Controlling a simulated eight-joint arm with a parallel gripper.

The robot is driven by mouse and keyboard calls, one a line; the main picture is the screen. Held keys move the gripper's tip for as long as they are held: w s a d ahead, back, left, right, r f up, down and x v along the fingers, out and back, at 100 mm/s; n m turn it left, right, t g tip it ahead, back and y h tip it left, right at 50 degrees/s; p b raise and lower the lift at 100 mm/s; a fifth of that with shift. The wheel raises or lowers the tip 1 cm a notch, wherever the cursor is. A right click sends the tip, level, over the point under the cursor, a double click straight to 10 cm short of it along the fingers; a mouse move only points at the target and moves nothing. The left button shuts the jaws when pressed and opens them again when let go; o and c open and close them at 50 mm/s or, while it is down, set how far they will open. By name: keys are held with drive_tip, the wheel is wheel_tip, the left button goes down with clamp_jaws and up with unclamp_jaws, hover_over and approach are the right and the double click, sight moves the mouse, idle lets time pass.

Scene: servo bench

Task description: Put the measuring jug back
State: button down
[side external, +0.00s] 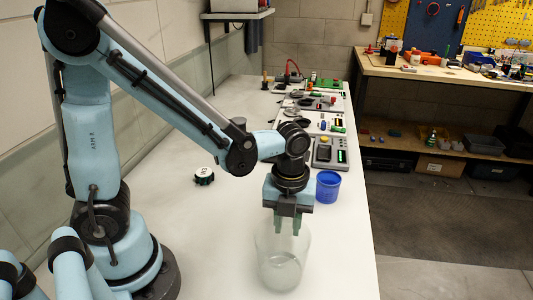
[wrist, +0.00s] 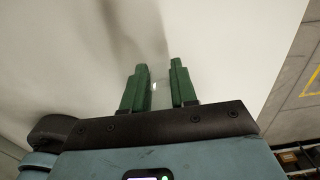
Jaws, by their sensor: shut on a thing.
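The clear measuring jug (side external: 281,268) is upright over the white bench near its front right edge, in the side view. My gripper (side external: 288,228) points straight down at the jug's upper part, with its green fingers overlapping the rim. The fingers are shut on the jug, with a gap between them. In the wrist view the gripper (wrist: 159,66) shows both green fingers, and the clear jug is hard to make out there. I cannot tell whether the jug's base touches the bench.
A blue cup (side external: 328,187) stands behind the jug near the bench's right edge. A small black and white round object (side external: 204,175) lies to the left. Several devices line the far bench, including a grey one (side external: 329,153). The white bench top (side external: 225,225) between is clear.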

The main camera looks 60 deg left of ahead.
drive_tip(key=c, duration=0.9)
unclamp_jaws()
drive_tip(key=shift+r, duration=0.1)
wheel_tip(320, 180, up, 12)
drive_tip(key=shift+f, duration=0.1)
drive_tip(key=n, duration=0.2)
drive_tip(key=shift+s+a+n+t, duration=0.1)
drive_tip(key=shift+a+n+t, duration=0.2)
drive_tip(key=shift+a, duration=0.1)
drive_tip(key=a+n+t, duration=0.2)
drive_tip(key=n, duration=0.6)
drive_tip(key=a+f+n+t, duration=0.1)
drive_tip(key=n+t, duration=0.1)
drive_tip(key=n, duration=0.6)
drive_tip(key=s+a+n+t, duration=0.1)
drive_tip(key=a+n+t, duration=0.1)
drive_tip(key=n, duration=0.6)
drive_tip(key=shift+a+f+t, duration=0.3)
drive_tip(key=shift+f, duration=0.1)
drive_tip(key=shift+o, duration=0.6)
